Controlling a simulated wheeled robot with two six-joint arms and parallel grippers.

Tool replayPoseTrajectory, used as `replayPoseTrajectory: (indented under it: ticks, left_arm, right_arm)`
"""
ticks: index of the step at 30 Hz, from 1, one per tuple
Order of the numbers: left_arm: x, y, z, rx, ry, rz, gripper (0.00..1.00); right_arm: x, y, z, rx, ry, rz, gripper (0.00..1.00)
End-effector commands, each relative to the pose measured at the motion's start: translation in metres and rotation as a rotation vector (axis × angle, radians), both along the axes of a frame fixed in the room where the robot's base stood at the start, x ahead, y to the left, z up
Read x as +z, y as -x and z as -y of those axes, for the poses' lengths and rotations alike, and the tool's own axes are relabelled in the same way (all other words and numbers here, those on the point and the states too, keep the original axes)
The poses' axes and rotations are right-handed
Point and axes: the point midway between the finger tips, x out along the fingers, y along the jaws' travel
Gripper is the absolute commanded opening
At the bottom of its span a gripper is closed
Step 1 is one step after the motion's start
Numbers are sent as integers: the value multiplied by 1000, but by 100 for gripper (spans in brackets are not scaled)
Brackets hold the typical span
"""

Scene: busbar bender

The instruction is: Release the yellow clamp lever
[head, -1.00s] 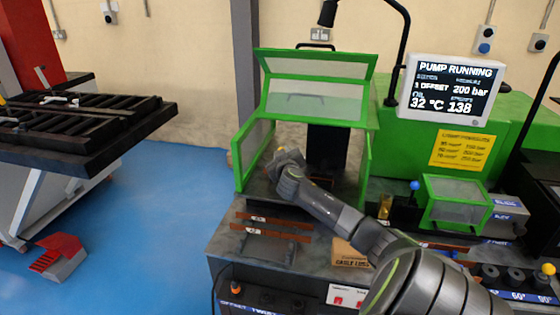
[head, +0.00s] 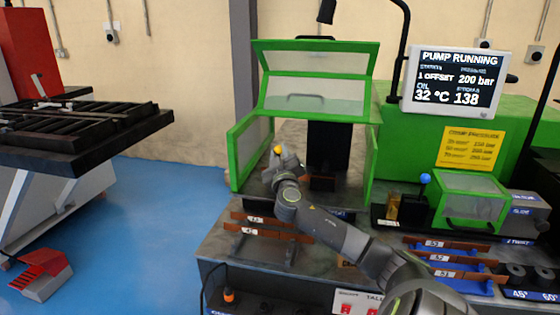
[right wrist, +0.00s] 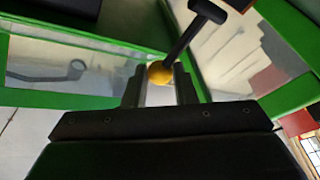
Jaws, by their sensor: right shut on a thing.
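The yellow clamp lever (head: 277,150) is inside the green-framed guard of the bending station, and its round knob shows above my right gripper. In the right wrist view the yellow knob (right wrist: 159,73) sits between my fingertips, with a dark rod and black crosspiece rising behind it. My right gripper (head: 281,159) is shut on this knob. It also shows in the right wrist view (right wrist: 161,88), with a finger on each side of the ball. The lever's lower part is hidden by my gripper and wrist. My left gripper is out of view.
The guard's green-framed lid (head: 317,97) is raised above my arm, with side panels left and right. Brown bars (head: 268,229) lie on a rack in front. A screen (head: 453,80) reads PUMP RUNNING.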

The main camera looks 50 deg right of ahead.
Motion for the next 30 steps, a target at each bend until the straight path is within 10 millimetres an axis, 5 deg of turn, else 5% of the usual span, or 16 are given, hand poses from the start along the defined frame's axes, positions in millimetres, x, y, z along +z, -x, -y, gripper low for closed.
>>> replayPoseTrajectory:
  ticks: [13, 14, 18, 30]
  left_arm:
    - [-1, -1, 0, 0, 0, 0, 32]
    - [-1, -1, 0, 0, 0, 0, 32]
    - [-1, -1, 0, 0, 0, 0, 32]
    - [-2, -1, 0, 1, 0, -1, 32]
  right_arm:
    - [-2, 0, -1, 3, 6, 1, 0]
    - [-2, 0, -1, 3, 6, 1, 26]
    - [-1, 0, -1, 2, 5, 1, 44]
    - [-3, 4, -5, 2, 7, 0, 46]
